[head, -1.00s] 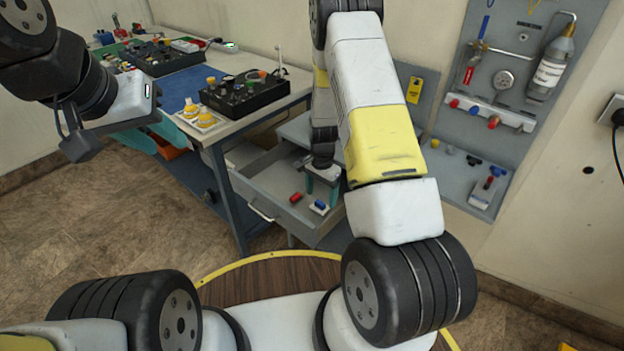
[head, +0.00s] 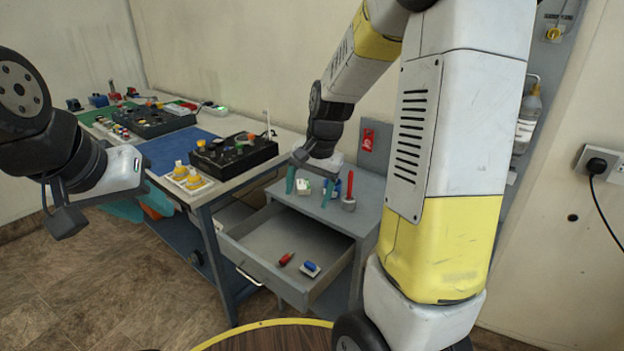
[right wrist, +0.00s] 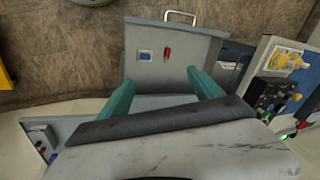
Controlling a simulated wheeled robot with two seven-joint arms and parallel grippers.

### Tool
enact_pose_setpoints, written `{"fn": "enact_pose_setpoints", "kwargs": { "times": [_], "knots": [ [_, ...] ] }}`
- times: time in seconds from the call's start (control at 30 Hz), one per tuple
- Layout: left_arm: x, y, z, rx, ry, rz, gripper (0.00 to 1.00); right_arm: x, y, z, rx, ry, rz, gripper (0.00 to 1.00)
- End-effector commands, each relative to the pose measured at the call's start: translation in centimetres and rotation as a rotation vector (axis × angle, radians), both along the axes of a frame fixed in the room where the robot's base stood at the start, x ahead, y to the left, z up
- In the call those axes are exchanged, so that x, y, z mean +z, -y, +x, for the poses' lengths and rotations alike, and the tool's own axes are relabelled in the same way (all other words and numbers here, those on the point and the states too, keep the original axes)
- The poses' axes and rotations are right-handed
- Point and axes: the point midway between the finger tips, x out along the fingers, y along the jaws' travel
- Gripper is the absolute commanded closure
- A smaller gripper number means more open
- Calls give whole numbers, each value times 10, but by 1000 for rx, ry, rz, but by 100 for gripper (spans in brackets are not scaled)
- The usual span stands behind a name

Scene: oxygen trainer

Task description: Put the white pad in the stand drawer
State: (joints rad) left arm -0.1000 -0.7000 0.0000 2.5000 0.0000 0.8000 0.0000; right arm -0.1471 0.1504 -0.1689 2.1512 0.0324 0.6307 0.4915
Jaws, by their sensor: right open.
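A small white pad with a blue part on it (head: 310,269) lies in the open stand drawer (head: 260,240), beside a red piece (head: 286,259). The right wrist view also shows the pad (right wrist: 145,55) and the red piece (right wrist: 167,53) on the drawer floor. My right gripper (head: 308,198) is open above the stand top, behind the drawer. Its teal fingers stand wide apart with nothing between them in the right wrist view (right wrist: 160,82). My left gripper (head: 142,206) is beside the table at the left, its teal fingers apart and partly hidden by its wrist.
The stand top (head: 362,190) carries small items, including a white and green one (head: 304,187) and a grey cup (head: 349,203). The table to the left holds a black box (head: 232,155) and a tray with yellow knobs (head: 188,180). A socket with a cable (head: 598,163) is at the right.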

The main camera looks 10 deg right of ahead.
Motion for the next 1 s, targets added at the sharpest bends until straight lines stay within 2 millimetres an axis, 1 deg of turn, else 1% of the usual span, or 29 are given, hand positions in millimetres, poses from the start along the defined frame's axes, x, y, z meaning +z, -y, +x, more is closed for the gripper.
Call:
{"fn": "enact_pose_setpoints", "kwargs": {
  "times": [0.03, 0.1, 0.17, 0.2, 0.27, 0.3, 0.4, 0.5, 0.63, 0.77, 1.0],
  "knots": [
    [0, 0, 0, 0, 0, 0, 64, 25, -1, -14, 45, 45, 4, 25],
    [0, 0, 0, 0, 0, 0, 64, 51, -3, -35, 115, 97, 1, 25],
    [0, 0, 0, 0, 0, 0, 64, 71, -5, -54, 174, 143, -8, 25],
    [0, 0, 0, 0, 0, 0, 64, 83, -5, -68, 214, 174, -16, 25],
    [0, 0, 0, 0, 0, 0, 64, 98, -6, -88, 273, 220, -32, 25],
    [0, 0, 0, 0, 0, 0, 64, 107, -7, -102, 311, 252, -45, 25],
    [0, 0, 0, 0, 0, 0, 64, 123, -8, -133, 399, 318, -85, 25],
    [0, 0, 0, 0, 0, 0, 64, 131, -8, -158, 468, 370, -124, 25],
    [0, 0, 0, 0, 0, 0, 64, 136, -9, -178, 521, 409, -159, 25],
    [0, 0, 0, 0, 0, 0, 64, 136, -9, -184, 540, 421, -173, 25],
    [0, 0, 0, 0, 0, 0, 64, 136, -9, -184, 541, 421, -173, 25]
  ]
}}
